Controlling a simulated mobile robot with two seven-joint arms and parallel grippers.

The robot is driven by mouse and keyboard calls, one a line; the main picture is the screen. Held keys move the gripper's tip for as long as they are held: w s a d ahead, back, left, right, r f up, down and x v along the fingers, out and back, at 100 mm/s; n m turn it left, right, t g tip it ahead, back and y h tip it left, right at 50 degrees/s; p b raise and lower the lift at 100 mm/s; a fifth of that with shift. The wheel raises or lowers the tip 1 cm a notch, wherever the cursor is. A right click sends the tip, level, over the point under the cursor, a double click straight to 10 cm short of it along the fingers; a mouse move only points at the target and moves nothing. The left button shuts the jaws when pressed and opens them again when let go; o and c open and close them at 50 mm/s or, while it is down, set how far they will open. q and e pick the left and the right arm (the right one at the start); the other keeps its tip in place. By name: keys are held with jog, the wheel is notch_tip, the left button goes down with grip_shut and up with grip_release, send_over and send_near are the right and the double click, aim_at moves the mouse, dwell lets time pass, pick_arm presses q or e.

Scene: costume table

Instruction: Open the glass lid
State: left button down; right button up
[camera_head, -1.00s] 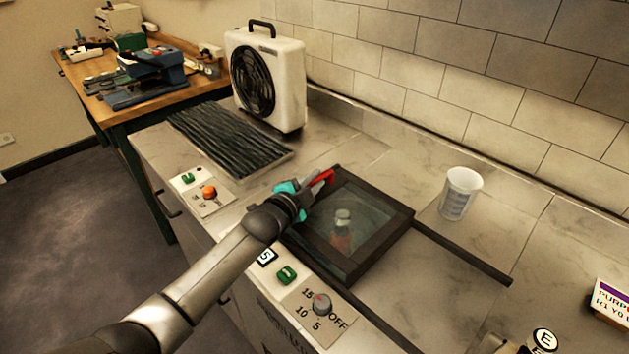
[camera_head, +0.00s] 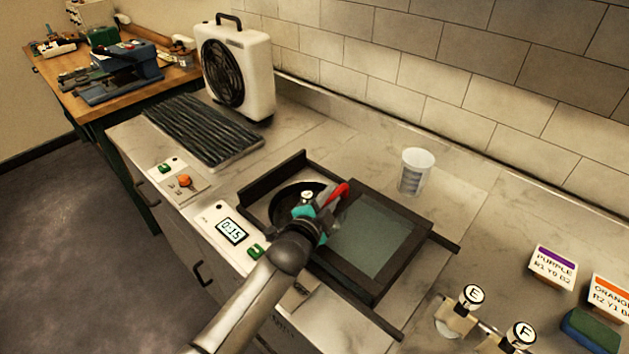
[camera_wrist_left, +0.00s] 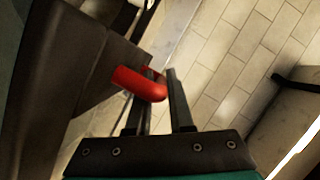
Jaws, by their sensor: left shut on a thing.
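The glass lid (camera_head: 378,240) is a dark-framed pane on two rails. It sits to the right, off the left part of the dark-framed well (camera_head: 262,186), which is uncovered. A round dark dish (camera_head: 287,194) and a small pale-topped item (camera_head: 307,196) show in the well, partly hidden by my gripper. My left gripper (camera_head: 328,203) is shut on the red handle (camera_head: 340,190) at the lid's left edge. In the left wrist view the red handle (camera_wrist_left: 138,82) lies between the fingers (camera_wrist_left: 160,90). My right gripper is in neither view.
A translucent cup (camera_head: 416,172) stands behind the lid. A counter panel shows a timer display (camera_head: 232,231) reading 0:15. Bottles marked E (camera_head: 472,296) and F (camera_head: 521,333) stand at front right. A fan (camera_head: 237,72) stands at the back left.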

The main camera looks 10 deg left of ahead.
aim_at(346, 223)
pick_arm(q)
jog(key=s+d, duration=0.2)
jog(key=d, duration=0.1)
jog(key=shift+s+d+f, duration=0.1)
jog(key=shift+s+d, duration=0.35)
jog(key=shift+d, duration=0.15)
jog(key=c, duration=1.1)
grip_release()
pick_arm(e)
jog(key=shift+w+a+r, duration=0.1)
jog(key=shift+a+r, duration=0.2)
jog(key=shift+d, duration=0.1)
pick_arm(q)
jog(key=shift+s+a+p, duration=0.1)
jog(key=shift+s+p, duration=0.25)
jog(key=shift+s, duration=0.1)
jog(key=p+v, duration=0.1)
jog(key=v, duration=1.3)
jog(key=shift+s, duration=0.15)
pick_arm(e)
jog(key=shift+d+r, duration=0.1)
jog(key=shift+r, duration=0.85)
pick_arm(q)
jog(key=shift+a, duration=0.1)
